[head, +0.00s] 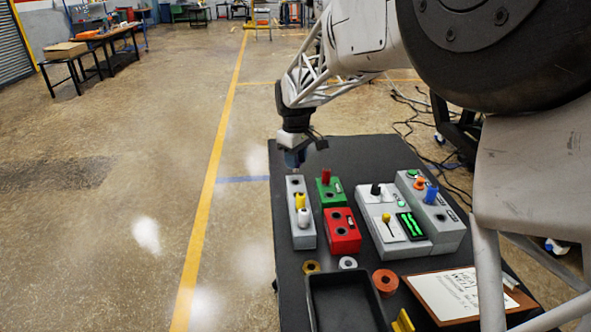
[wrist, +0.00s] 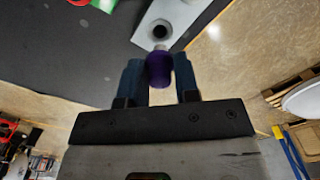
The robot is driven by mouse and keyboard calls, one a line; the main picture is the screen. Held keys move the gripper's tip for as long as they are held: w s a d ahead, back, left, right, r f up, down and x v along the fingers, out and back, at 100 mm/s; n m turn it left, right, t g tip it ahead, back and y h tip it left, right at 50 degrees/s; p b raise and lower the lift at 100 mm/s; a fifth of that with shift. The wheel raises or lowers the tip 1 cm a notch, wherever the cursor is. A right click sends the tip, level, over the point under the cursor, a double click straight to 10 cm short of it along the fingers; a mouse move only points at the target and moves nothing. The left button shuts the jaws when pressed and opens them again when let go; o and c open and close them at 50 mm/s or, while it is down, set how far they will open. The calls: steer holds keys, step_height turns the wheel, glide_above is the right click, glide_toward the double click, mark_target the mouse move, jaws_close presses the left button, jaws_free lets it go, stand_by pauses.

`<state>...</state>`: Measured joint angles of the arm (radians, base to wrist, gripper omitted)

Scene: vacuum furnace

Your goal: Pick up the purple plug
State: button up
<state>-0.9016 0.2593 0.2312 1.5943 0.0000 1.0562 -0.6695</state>
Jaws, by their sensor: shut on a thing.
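The purple plug (wrist: 159,70) is between the two blue fingers of my gripper (wrist: 160,80) in the wrist view, and the fingers are shut on it. A pale tip shows at its far end. In the head view my gripper (head: 294,160) points down over the far end of the long grey block (head: 308,240), and the plug is hard to make out there. The block also shows in the wrist view (wrist: 178,18), with a dark hole just beyond the plug. I cannot tell whether the plug's tip is still in the block or clear of it.
The grey block also carries a yellow plug (head: 300,201) and a white plug (head: 303,218). Green (head: 331,196) and red (head: 343,240) blocks stand to its right, then a grey control panel (head: 408,246). A black tray (head: 316,310) and several rings lie in front.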

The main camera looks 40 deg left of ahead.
steer(key=shift+r, duration=2.15)
steer(key=w+d+m, duration=0.3)
steer(key=d, duration=1.6)
steer(key=w+d+m, duration=0.3)
steer(key=d, duration=1.7)
steer(key=shift+w+d+r, duration=0.2)
steer(key=shift+w+r, duration=0.2)
steer(key=shift+r, duration=0.05)
steer(key=shift+f, duration=0.2)
steer(key=shift+f, duration=2)
steer(key=shift+f, duration=1.4)
